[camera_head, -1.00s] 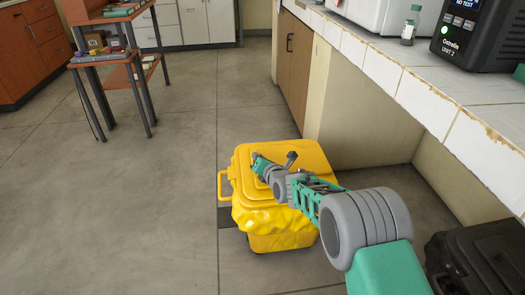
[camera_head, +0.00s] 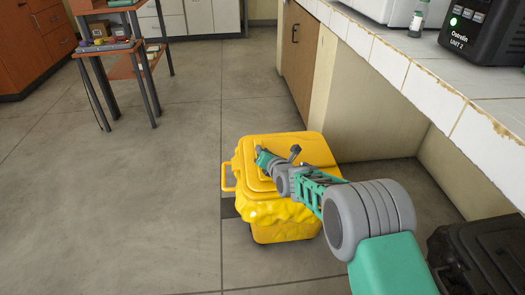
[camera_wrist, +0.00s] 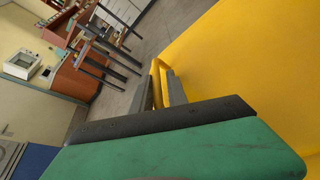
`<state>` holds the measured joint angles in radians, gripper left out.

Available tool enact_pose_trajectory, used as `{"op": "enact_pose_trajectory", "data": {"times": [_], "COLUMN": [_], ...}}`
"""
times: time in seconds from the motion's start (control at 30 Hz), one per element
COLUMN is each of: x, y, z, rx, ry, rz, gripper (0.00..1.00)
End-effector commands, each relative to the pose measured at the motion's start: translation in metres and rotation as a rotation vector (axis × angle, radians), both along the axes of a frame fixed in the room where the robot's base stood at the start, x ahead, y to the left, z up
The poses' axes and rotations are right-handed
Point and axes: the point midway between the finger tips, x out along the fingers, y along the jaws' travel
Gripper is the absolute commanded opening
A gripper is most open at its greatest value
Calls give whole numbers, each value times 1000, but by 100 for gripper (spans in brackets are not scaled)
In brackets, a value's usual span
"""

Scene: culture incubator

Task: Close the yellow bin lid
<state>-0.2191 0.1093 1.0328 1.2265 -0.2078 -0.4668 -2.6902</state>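The yellow bin (camera_head: 285,229) stands on the floor beside the bench. Its lid (camera_head: 313,152) lies over the top, with crumpled yellow material bulging out beneath the front edge. I cannot tell whether the lid sits fully flush. A handle (camera_head: 227,176) sticks out at the left. My gripper (camera_head: 277,154) is low over the lid's top; its contact with the lid is unclear. In the wrist view, my gripper (camera_wrist: 160,88) has its two grey fingers apart, with a narrow yellow bar between or just beyond them. The broad yellow lid surface (camera_wrist: 255,60) fills the right side.
A white-tiled bench (camera_head: 430,75) runs along the right, with a black device (camera_head: 485,35) and a small bottle (camera_head: 418,20). A black case (camera_head: 485,260) is at the lower right. A small shelf table (camera_head: 110,60) stands at the left. The floor left of the bin is clear.

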Motion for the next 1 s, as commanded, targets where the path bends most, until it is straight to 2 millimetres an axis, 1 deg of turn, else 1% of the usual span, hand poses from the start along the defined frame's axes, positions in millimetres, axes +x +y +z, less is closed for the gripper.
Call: {"op": "enact_pose_trajectory", "data": {"times": [0.03,0.2,0.3,0.4,0.87,0.97,1.0], "x": [-6,-37,-52,-61,-63,-64,-66], "y": [-3,-16,-23,-26,-27,-32,-37], "z": [7,20,24,25,23,59,80], "rx": [0,1,0,0,0,63,114], "ry": [1,0,0,0,-1,60,111], "rz": [-1,0,0,1,1,-32,-62], "gripper": [20,20,20,20,20,20,20]}}
